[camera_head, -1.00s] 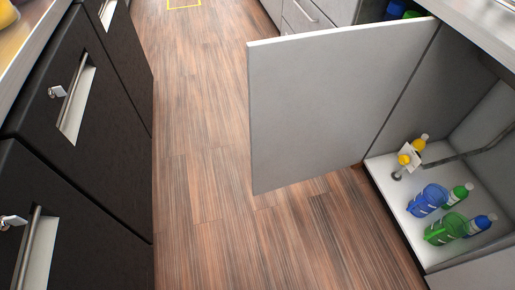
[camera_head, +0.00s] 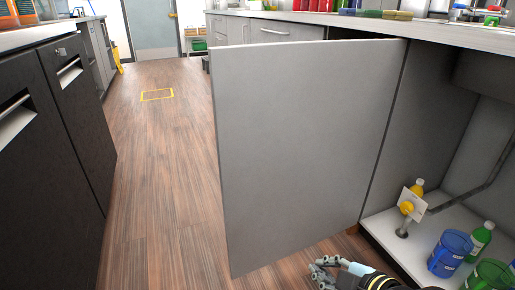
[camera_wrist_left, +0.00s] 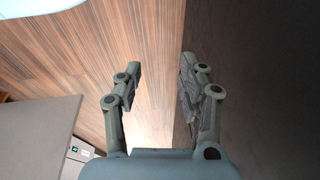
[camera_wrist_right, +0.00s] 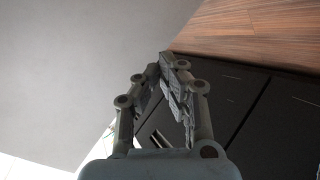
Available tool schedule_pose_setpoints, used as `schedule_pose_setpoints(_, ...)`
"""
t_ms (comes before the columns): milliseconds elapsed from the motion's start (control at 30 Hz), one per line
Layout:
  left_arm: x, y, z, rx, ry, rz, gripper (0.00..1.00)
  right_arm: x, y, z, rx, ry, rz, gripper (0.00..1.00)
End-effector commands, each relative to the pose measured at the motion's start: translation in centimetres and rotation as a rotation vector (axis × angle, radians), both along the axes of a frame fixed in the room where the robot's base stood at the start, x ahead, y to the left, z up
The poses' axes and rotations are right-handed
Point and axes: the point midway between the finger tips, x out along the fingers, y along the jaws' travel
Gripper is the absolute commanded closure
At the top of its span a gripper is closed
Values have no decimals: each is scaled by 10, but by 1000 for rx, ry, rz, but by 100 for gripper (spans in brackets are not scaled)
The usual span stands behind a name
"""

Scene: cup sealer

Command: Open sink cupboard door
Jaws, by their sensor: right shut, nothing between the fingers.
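The sink cupboard door (camera_head: 300,150) is a flat grey panel in the head view. It stands swung wide open, out over the floor, and the cupboard inside (camera_head: 440,210) shows to its right. My right gripper (camera_head: 318,272) is at the bottom of the head view, below the door's lower edge in the picture. Its fingers (camera_wrist_right: 163,62) are closed and empty in the right wrist view, beside a large pale grey surface that looks like the door. My left gripper (camera_wrist_left: 160,68) is open and empty over the floor, beside a dark surface. It is outside the head view.
Several bottles, among them a blue one (camera_head: 450,254) and a green one (camera_head: 480,241), stand in the cupboard beside a pipe. Dark drawers (camera_head: 45,150) line the left side. The wooden floor (camera_head: 155,170) between is clear, with a yellow outline (camera_head: 157,95) further off.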

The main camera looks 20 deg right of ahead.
Motion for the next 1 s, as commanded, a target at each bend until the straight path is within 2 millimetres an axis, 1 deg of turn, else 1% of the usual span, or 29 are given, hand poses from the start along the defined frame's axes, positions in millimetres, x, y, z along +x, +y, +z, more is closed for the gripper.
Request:
schedule_pose_setpoints(33,0,-5,-21,-5,5,-6,60,15,9,-2,-74,-108,78,100)
schedule_pose_setpoints(67,3,-8,-17,-9,0,-9,60,24,14,14,-124,-181,122,100)
schedule_pose_setpoints(100,6,-11,-12,-14,-6,-13,60,34,20,36,-191,-273,172,100)
schedule_pose_setpoints(133,8,-13,-8,-16,-9,-16,60,39,24,52,-241,-339,202,100)
schedule_pose_setpoints(200,10,-18,2,-23,-15,-22,60,45,32,86,-347,-469,255,100)
schedule_pose_setpoints(300,12,-23,16,-30,-23,-29,60,47,40,125,-465,-607,294,100)
schedule_pose_setpoints(400,13,-25,27,-33,-30,-33,60,45,45,149,-535,-684,311,100)
schedule_pose_setpoints(533,14,-26,34,-34,-33,-34,60,52,48,164,-567,-720,314,100)
schedule_pose_setpoints(633,14,-26,36,-34,-34,-34,60,66,51,167,-566,-723,311,100)
schedule_pose_setpoints(800,15,-26,35,-34,-35,-35,60,101,60,167,-565,-723,311,100)
schedule_pose_setpoints(1000,17,-28,39,-38,-48,-36,60,141,71,164,-564,-719,314,100)
